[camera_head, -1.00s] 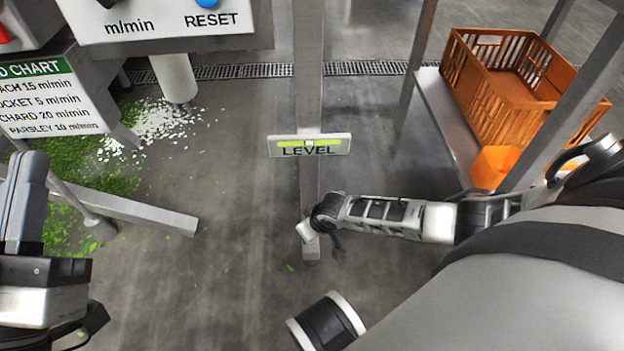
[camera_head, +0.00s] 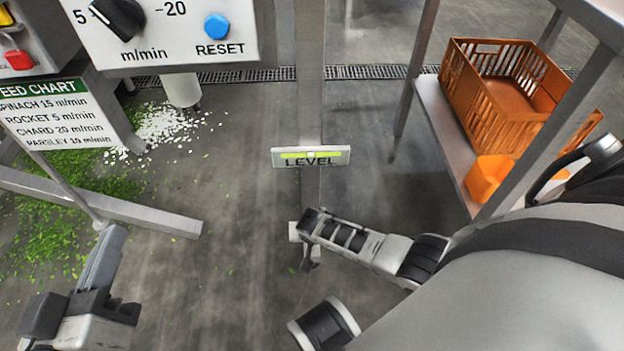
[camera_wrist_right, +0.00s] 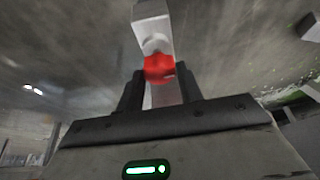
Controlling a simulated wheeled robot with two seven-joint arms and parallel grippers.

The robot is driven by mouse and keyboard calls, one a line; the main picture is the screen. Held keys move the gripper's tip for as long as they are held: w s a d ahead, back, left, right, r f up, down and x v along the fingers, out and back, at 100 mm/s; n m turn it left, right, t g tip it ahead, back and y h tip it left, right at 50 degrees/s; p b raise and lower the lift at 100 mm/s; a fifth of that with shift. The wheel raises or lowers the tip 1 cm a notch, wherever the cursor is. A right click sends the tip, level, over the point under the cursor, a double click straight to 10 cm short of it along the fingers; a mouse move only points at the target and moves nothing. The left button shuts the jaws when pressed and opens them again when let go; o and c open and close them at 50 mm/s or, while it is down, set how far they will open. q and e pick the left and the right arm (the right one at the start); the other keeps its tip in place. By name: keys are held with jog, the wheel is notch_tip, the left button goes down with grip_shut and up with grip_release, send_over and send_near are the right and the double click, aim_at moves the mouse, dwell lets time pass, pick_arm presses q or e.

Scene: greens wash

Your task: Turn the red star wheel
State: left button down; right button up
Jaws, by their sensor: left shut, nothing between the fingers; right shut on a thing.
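The red star wheel (camera_wrist_right: 159,67) shows in the right wrist view, between the two dark fingers of my right gripper (camera_wrist_right: 160,88), which is shut on it. The wheel sits below a pale grey leg end (camera_wrist_right: 152,22). In the head view my right gripper (camera_head: 308,263) is small and dark, low at the foot of the grey post, and the wheel is hidden there. A level gauge (camera_head: 311,157) with a green-yellow strip and a pale bubble mark is on the post above. My left gripper (camera_head: 112,240) is shut and empty at the lower left, far from the wheel.
Spilled greens (camera_head: 60,215) lie on the floor. An orange crate (camera_head: 470,90) stands on a shelf at the right. A floor beam (camera_head: 150,215) crosses at left.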

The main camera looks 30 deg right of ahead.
jog(key=shift+s, duration=0.1)
dwell(0.3)
jog(key=o, duration=0.7)
jog(key=shift+r+p, duration=0.3)
jog(key=shift+p, duration=0.05)
pick_arm(q)
jog(key=shift+s+a+f+m+g+y+p, duration=0.3)
jog(key=shift+a+g+y+p, duration=0.55)
jog(key=shift+p, duration=1.9)
jog(key=shift+s+a+f+m+g+y+p, duration=0.1)
jog(key=shift+s+a+f+g+y+p, duration=0.55)
jog(key=shift+p, duration=2.15)
jog(key=shift+s+a+f+m+g+y+p, duration=0.1)
jog(key=shift+a+f+m+g+y+p, duration=0.2)
jog(key=shift+a+g+y+p, duration=1.55)
pick_arm(e)
jog(key=p+v, duration=0.1)
jog(key=v, duration=1.4)
jog(key=shift+a+p, duration=0.2)
jog(key=shift+p, duration=0.2)
